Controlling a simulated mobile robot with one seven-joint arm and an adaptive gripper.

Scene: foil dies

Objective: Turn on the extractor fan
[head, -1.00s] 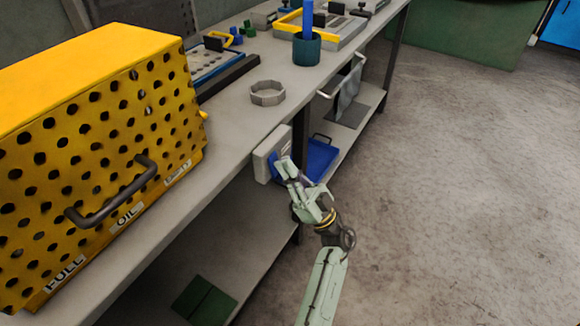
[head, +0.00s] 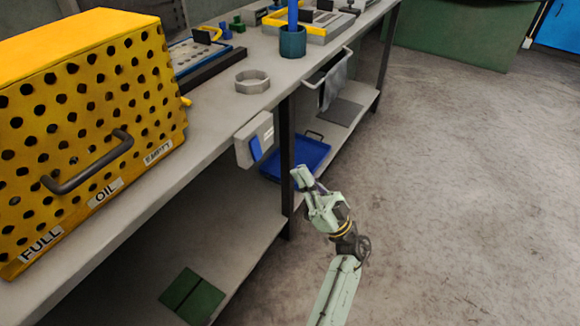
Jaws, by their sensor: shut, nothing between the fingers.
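A pale grey switch box (head: 262,126) is fixed to the front edge of the workbench, with a blue rocker or paddle (head: 255,148) on its face. The blue part looks tilted, but I cannot tell which position counts as on. No extractor fan can be made out in view.
A yellow perforated box (head: 75,110) with a dark handle stands on the bench (head: 215,125) at left. A blue tray (head: 297,158) lies on the lower shelf behind my gripper. The concrete floor to the right is clear.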

